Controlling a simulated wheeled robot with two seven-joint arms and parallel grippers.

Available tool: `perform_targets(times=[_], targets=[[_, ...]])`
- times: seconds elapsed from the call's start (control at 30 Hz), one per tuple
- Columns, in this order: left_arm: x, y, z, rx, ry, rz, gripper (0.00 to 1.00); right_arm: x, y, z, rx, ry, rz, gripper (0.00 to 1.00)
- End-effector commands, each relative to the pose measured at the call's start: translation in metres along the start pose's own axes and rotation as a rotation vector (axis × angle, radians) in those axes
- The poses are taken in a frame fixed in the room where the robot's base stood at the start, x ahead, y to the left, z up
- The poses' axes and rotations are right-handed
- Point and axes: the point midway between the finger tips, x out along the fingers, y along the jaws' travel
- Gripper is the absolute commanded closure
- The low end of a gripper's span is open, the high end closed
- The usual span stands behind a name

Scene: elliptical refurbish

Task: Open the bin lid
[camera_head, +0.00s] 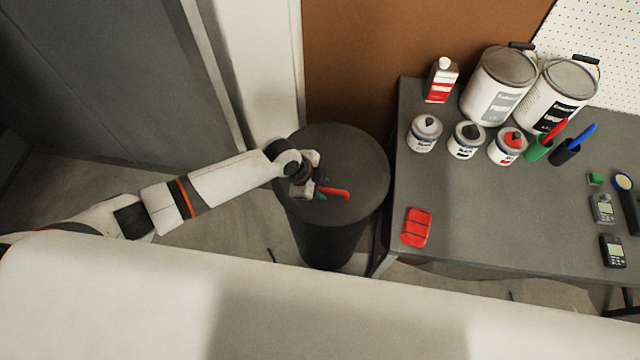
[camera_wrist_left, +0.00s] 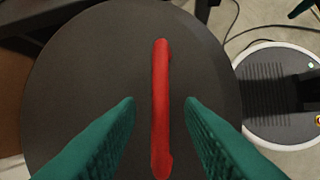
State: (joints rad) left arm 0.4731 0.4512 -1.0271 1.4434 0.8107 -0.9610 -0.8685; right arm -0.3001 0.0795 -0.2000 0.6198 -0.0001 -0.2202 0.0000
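The bin (camera_head: 333,240) is a dark round can on the floor, left of the table. Its flat dark lid (camera_head: 360,165) lies on top and looks closed. A red handle (camera_head: 335,193) stands on the lid; it also shows in the left wrist view (camera_wrist_left: 160,110). My left gripper (camera_head: 318,191) is over the lid at the handle. In the left wrist view its green fingers (camera_wrist_left: 160,103) are apart, one on each side of the handle, with a gap on both sides. My right gripper does not show.
A grey table (camera_head: 480,210) stands close to the bin's right. It carries paint cans (camera_head: 498,85), smaller tins (camera_head: 425,133), a white-and-red bottle (camera_head: 440,82), a red object (camera_head: 416,227) and handheld devices (camera_head: 612,250). A grey door (camera_head: 110,80) is at the left.

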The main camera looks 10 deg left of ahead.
Motion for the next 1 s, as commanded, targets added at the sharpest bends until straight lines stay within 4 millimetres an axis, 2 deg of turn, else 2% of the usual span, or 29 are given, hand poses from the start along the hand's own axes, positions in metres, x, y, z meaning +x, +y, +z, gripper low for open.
perform_targets(times=[0.07, 0.3, 0.67, 0.87, 1.0], targets=[[0.000, 0.000, 0.000, 0.000, 0.000, 0.000, 0.66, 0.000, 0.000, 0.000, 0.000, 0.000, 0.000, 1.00], [0.000, 0.000, 0.000, 0.000, 0.000, 0.000, 1.00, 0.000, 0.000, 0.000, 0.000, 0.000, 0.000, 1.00], [-0.004, 0.003, 0.001, -0.005, 0.001, -0.012, 1.00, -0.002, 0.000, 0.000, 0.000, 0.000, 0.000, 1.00], [-0.022, 0.015, 0.009, -0.032, 0.000, -0.074, 1.00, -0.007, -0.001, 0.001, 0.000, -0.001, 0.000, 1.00], [-0.042, 0.031, 0.018, -0.068, 0.000, -0.160, 1.00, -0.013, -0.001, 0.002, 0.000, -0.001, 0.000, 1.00]])
